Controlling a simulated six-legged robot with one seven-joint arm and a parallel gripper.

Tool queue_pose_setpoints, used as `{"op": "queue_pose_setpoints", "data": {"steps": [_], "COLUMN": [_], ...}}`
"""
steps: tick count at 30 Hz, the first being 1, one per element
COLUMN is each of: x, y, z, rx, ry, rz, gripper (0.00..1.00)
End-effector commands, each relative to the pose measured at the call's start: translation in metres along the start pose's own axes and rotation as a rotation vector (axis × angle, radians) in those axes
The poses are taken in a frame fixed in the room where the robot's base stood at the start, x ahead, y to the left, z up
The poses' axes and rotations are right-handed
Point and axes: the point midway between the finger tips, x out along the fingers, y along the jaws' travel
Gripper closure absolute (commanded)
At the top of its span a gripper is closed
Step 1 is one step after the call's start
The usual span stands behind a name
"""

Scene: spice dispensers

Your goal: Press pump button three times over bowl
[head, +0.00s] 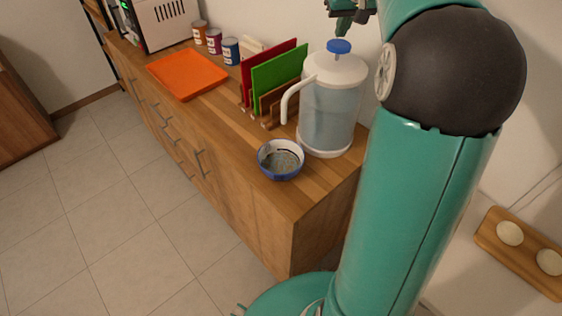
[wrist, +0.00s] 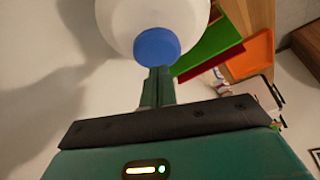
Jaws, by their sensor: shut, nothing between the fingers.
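A clear pump dispenser (head: 328,105) with a white lid and spout stands upright on the wooden counter. Its blue pump button (head: 339,46) is on top and also shows in the wrist view (wrist: 157,45). A blue bowl (head: 280,170) with a grey, speckled inside sits on the counter in front of the dispenser, near the spout's side. My gripper (head: 342,32) is just above the button in the head view. In the wrist view its closed fingers (wrist: 158,75) reach the button's edge; I cannot tell whether they touch it. Nothing is held.
Red and green boards (head: 280,70) stand in a rack left of the dispenser. An orange tray (head: 187,73), several small cans (head: 214,41) and a white appliance (head: 168,22) are farther along the counter. A wall is close behind. The counter's near right corner is bare.

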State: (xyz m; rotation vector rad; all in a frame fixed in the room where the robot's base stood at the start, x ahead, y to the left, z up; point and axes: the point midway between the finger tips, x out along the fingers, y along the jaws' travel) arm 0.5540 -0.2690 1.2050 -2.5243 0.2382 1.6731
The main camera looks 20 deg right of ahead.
Motion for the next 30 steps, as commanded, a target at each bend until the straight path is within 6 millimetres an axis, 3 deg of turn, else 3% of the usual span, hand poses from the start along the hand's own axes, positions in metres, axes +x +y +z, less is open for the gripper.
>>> {"op": "queue_pose_setpoints", "data": {"steps": [30], "x": [0.022], "y": [0.0], "z": [0.009], "rx": [0.0], "ry": [-0.001], "rz": [0.0], "gripper": [1.0]}}
